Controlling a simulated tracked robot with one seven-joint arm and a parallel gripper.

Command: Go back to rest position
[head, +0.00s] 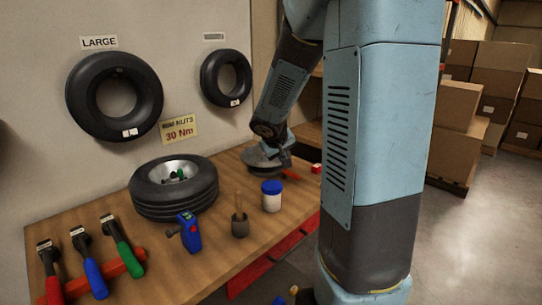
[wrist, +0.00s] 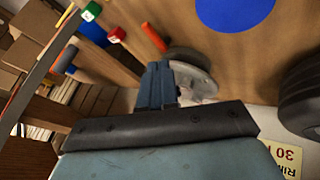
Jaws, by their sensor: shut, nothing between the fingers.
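My gripper (head: 284,157) is at the end of my blue and black arm, over the back right part of the workbench, close to a grey disc-shaped piece (head: 258,157). In the wrist view my gripper (wrist: 158,72) points ahead with its dark fingers together and nothing between them. The grey disc (wrist: 200,82) lies just beyond and beside the fingertips. I cannot tell whether they touch it. My arm hides part of the bench's right side in the head view.
The wooden bench (head: 120,205) holds a wheel (head: 175,188), a blue-lidded jar (head: 271,196), a brown pot (head: 240,223), a blue tool (head: 190,232) and several coloured-handled tools at left. Tyres hang on the wall (head: 180,60). Cardboard boxes (head: 455,115) stand right; the floor (head: 475,240) there is clear.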

